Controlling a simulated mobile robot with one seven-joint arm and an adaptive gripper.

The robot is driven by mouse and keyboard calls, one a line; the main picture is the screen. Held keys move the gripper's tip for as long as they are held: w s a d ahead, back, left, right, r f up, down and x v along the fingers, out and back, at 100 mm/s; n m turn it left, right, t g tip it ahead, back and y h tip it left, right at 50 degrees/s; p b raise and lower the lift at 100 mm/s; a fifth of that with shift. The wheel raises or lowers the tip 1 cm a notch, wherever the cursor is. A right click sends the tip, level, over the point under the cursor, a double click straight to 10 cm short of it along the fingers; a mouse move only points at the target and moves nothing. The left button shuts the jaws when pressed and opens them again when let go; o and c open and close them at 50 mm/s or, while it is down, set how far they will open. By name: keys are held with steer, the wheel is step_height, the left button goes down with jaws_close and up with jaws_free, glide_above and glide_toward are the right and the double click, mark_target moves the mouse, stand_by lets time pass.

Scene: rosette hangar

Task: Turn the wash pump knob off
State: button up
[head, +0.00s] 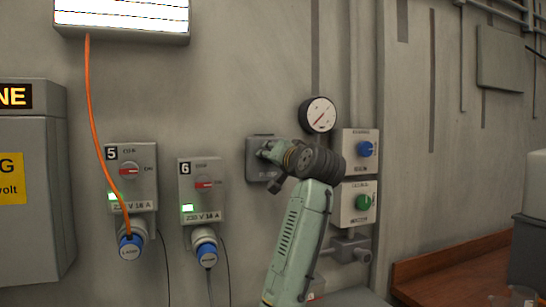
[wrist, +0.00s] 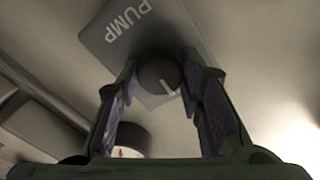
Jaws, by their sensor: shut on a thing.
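The grey pump box (head: 253,160) is on the wall left of the round gauge, its label partly hidden by my gripper in the head view. In the wrist view the box (wrist: 180,30) reads PUMP and carries a round dark knob (wrist: 157,72) with a pale pointer line. The pointer aims to the lower right in that view. My gripper (head: 267,152) reaches the box from the right. In the wrist view its fingers (wrist: 158,80) are on either side of the knob, shut on it. The knob is hidden in the head view.
A gauge (head: 319,115) and two switch boxes, with a blue knob (head: 365,149) and a green knob (head: 363,202), are close to my arm. Socket boxes 5 (head: 144,155) and 6 (head: 186,204) are left. An orange cable (head: 91,110) hangs to socket 5.

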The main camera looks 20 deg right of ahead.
steer(key=shift+n, duration=0.3)
stand_by(0.4)
steer(key=o, duration=1.2)
steer(key=shift+c, duration=0.2)
steer(key=s, duration=1.2)
steer(key=shift+d, duration=0.2)
